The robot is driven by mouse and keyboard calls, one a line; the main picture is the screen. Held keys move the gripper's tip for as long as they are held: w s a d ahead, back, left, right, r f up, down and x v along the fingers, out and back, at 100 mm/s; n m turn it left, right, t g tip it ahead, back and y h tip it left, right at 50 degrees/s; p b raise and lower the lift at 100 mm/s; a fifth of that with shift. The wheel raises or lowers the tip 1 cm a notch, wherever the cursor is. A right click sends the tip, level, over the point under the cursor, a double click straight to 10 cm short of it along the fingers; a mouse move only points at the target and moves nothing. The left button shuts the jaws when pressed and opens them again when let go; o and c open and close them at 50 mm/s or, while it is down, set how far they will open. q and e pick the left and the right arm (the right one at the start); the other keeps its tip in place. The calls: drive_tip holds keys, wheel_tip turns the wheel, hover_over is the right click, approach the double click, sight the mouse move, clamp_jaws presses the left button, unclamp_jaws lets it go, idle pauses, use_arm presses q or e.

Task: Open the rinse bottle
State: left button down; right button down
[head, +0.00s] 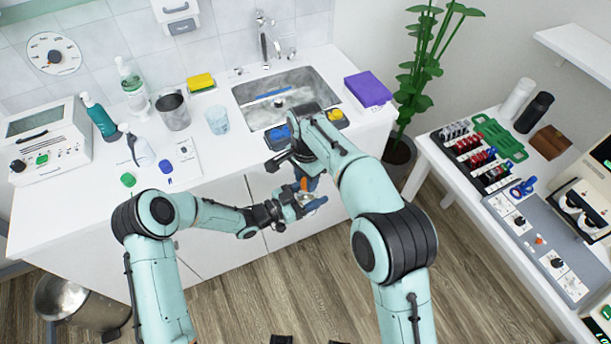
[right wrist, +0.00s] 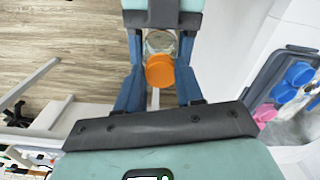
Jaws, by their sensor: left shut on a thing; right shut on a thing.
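The rinse bottle (right wrist: 160,41) is clear and has an orange cap (right wrist: 160,72). My left gripper (head: 305,204) is shut on the bottle, in front of the counter; its dark and teal body shows at the top of the right wrist view. My right gripper (right wrist: 158,78) reaches down from above in the head view and is shut on the cap, one blue finger on each side. The cap (head: 304,184) shows as a small orange patch in the head view. Fingers hide much of the bottle. I cannot tell whether the cap still touches the bottle.
The white counter (head: 70,212) behind carries a sink (head: 318,84), a yellow sponge (head: 201,82), a glass (head: 218,121), several bottles and a purple box (head: 368,89). A side table (head: 448,168) with racks and devices stands right. A metal bin (head: 75,300) stands lower left.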

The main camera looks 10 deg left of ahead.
drive_tip(key=n, duration=0.4)
drive_tip(key=shift+s+d+f+n, duration=0.1)
drive_tip(key=shift+s+n, duration=0.15)
drive_tip(key=shift+n, duration=0.15)
drive_tip(key=n, duration=0.4)
drive_tip(key=shift+d+n, duration=0.1)
drive_tip(key=shift+n, duration=0.3)
drive_tip(key=n, duration=0.4)
drive_tip(key=shift+w+d, duration=0.15)
drive_tip(key=shift+w, duration=0.05)
drive_tip(key=n, duration=0.4)
drive_tip(key=shift+w+d+n, duration=0.1)
drive_tip(key=shift+w+n, duration=0.05)
drive_tip(key=shift+n, duration=0.25)
drive_tip(key=n, duration=0.4)
drive_tip(key=shift+w+n, duration=0.15)
drive_tip(key=shift+n, duration=0.15)
drive_tip(key=n, duration=0.4)
drive_tip(key=shift+w, duration=0.15)
drive_tip(key=n, duration=0.4)
drive_tip(key=shift+w+n, duration=0.15)
drive_tip(key=shift+n, duration=0.25)
drive_tip(key=n, duration=0.5)
drive_tip(key=shift+w, duration=0.1)
drive_tip(key=shift+a+r, duration=0.2)
drive_tip(key=shift+a, duration=0.05)
